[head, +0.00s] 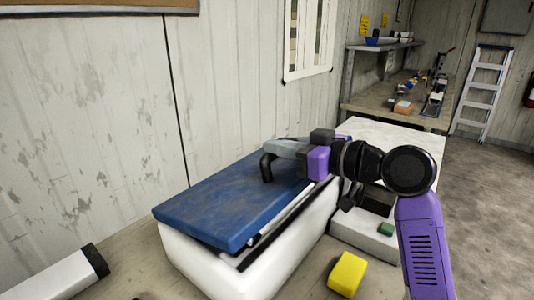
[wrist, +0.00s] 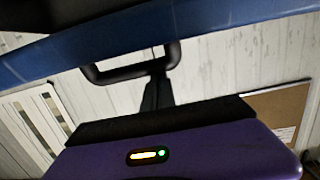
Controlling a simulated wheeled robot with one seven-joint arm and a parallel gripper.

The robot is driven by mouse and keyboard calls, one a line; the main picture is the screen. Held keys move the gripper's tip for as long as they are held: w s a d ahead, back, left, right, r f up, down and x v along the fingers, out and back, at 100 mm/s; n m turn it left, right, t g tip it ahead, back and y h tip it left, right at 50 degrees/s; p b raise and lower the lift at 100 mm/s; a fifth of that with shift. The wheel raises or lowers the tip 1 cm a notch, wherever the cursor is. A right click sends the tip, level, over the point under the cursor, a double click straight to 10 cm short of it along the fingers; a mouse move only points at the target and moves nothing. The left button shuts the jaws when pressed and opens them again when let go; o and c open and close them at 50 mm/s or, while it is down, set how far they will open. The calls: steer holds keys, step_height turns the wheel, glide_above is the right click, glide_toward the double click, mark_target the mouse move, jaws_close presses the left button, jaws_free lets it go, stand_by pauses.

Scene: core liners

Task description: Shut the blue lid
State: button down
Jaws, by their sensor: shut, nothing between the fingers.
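The blue lid (head: 235,200) lies over a white box (head: 205,262) in the head view. It sits slightly raised, with a dark gap along its right edge. A black handle (head: 266,167) stands on the lid; it also shows in the wrist view (wrist: 132,73), where the lid (wrist: 70,42) crosses the top as a blue band. My gripper (head: 290,147) is over the lid's far right part, close to the handle. Its shut, dark fingers (wrist: 156,88) reach toward the handle bar in the wrist view. I cannot tell whether they touch it. The fingers hold nothing.
A yellow block (head: 346,274) lies right of the box. A wall (head: 90,120) runs behind the box. A workbench (head: 400,108) and a stepladder (head: 482,92) stand farther back; floor at right is free.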

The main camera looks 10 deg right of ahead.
mark_target(284, 176)
steer(key=shift+s+d+f+t+y+b, duration=0.45)
steer(key=shift+f+b, duration=0.55)
steer(key=shift+b, duration=0.7)
steer(key=shift+s+d+f+t+y+b, duration=0.4)
steer(key=shift+f+b, duration=0.65)
steer(key=shift+b, duration=0.7)
steer(key=shift+s+d+f+t+y+b, duration=0.4)
steer(key=shift+f+b, duration=0.6)
steer(key=shift+b, duration=0.7)
steer(key=shift+f, duration=0.15)
